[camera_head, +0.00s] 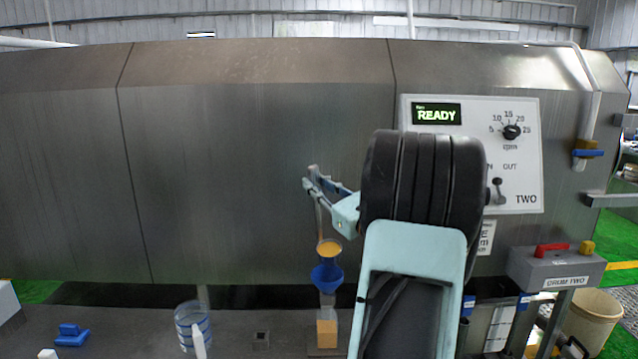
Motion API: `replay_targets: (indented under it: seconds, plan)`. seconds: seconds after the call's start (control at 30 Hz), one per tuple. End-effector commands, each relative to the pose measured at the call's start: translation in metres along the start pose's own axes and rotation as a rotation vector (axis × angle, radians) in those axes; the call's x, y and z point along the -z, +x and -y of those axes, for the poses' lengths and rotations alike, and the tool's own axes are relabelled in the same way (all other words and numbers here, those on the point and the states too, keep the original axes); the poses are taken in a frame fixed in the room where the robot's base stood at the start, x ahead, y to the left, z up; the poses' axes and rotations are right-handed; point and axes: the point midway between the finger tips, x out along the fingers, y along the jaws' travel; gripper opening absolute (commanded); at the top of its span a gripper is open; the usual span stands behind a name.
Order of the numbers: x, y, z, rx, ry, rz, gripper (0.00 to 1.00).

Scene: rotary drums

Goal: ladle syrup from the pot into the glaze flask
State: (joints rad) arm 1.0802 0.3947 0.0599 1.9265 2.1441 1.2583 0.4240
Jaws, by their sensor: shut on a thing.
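My gripper (318,182) is shut on the upright handle of a ladle, in front of the large steel drum. The ladle bowl (329,249) hangs below and shows orange syrup inside. Directly under the bowl is a blue funnel (327,279), seated on top of a clear flask (328,301). Orange syrup (327,333) shows in the lower part of the flask. The ladle bowl looks just above the funnel rim; I cannot tell whether they touch. No pot of syrup can be made out; my arm hides part of the bench.
A clear container with blue bands (193,327) stands left on the dark bench (262,312), a white upright piece before it. A blue item (70,334) lies farther left. The control panel (515,180) reads READY; a grey box marked DRUM TWO (548,270) is right.

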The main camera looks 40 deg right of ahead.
Motion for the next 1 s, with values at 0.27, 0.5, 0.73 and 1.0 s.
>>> replay_targets:
  seconds: [0.27,0.5,0.73,1.0]
  plan:
    - [0.0,-0.011,-0.013,0.003,-0.063,0.054,0.0]
    - [-0.002,-0.02,-0.023,0.004,-0.115,0.098,0.0]
    - [-0.002,-0.026,-0.03,0.004,-0.153,0.129,0.0]
    - [-0.001,-0.033,-0.039,0.003,-0.192,0.162,0.0]
